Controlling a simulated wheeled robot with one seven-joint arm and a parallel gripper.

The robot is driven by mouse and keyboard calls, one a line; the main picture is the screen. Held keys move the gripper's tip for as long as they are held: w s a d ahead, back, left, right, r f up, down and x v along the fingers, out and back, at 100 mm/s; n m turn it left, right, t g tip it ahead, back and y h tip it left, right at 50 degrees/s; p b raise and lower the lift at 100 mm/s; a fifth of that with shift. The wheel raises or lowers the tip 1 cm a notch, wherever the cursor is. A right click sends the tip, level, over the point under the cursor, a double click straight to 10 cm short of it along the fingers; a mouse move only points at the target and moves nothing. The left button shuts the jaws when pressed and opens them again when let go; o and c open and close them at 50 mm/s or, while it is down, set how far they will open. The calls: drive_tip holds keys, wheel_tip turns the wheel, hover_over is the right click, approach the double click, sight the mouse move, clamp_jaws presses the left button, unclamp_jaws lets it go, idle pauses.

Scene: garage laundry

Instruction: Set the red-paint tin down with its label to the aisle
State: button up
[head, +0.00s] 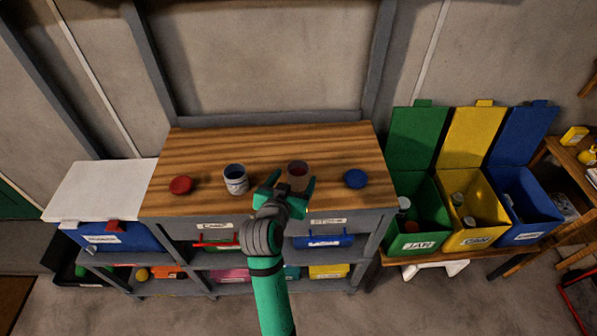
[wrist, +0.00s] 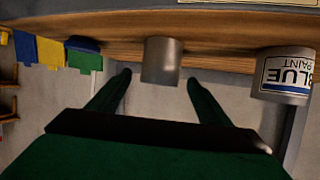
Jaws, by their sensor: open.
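The red-paint tin (head: 298,169) stands upright near the front of the wooden bench top, with dark red paint in its open mouth. In the wrist view, which is upside down, its near side (wrist: 161,60) is plain grey and no label shows. My gripper (head: 290,187) is open at the bench's front edge, just in front of the tin. In the wrist view its fingertips (wrist: 158,76) appear on either side of the tin, with gaps; I cannot tell how far they reach around it.
A blue-paint tin (head: 236,184) stands to the left, its label (wrist: 288,75) facing the wrist camera. A red lid (head: 181,185) and a blue lid (head: 356,179) lie on the bench (head: 230,145). Open green, yellow and blue bins stand to the right. The back of the bench is clear.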

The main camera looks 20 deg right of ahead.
drive_tip(key=shift+v, duration=2)
drive_tip(key=shift+w, duration=0.1)
